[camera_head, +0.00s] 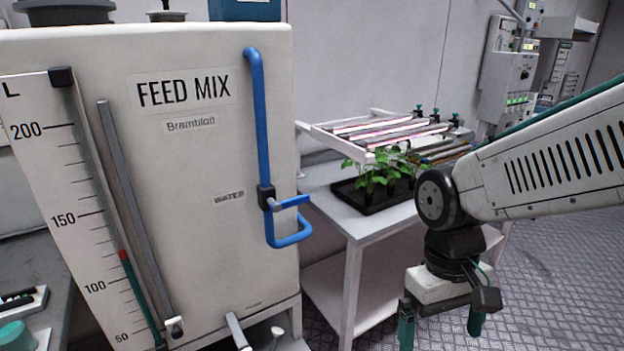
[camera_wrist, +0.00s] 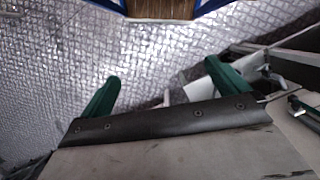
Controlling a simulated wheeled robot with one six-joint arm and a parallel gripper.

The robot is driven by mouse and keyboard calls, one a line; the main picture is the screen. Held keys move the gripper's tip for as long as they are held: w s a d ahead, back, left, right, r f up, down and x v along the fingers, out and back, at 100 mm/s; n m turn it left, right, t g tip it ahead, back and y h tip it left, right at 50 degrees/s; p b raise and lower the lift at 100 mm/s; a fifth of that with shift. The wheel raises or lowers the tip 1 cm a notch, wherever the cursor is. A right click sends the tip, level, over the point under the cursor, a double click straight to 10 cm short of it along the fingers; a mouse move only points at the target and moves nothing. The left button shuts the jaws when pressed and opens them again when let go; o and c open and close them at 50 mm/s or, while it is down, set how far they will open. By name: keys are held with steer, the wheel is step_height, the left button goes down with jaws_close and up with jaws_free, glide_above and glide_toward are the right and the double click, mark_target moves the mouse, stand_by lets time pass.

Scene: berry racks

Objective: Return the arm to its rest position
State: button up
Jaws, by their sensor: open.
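My arm (camera_head: 550,160) comes in from the right in the head view, with its white slotted link bent down at a dark joint. My gripper (camera_head: 440,328) hangs below that joint in front of the table, its two green fingers apart and pointing down.
A large white FEED MIX tank (camera_head: 200,255) with a blue pipe (camera_head: 262,120) and valve handle stands left. A white table (camera_head: 345,220) holds a black tray (camera_head: 372,205) of green seedlings and a lamp rack (camera_head: 400,125). Metal floor (camera_head: 560,280) lies clear at right.

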steer(key=s+d+r+m+t, duration=0.3)
steer(key=s+d+r, duration=0.3)
steer(key=r, duration=0.3)
steer(key=shift+d+t+y, duration=0.3)
steer(key=shift+d+t, duration=0.2)
steer(key=shift+d, duration=0.25)
stand_by(1.4)
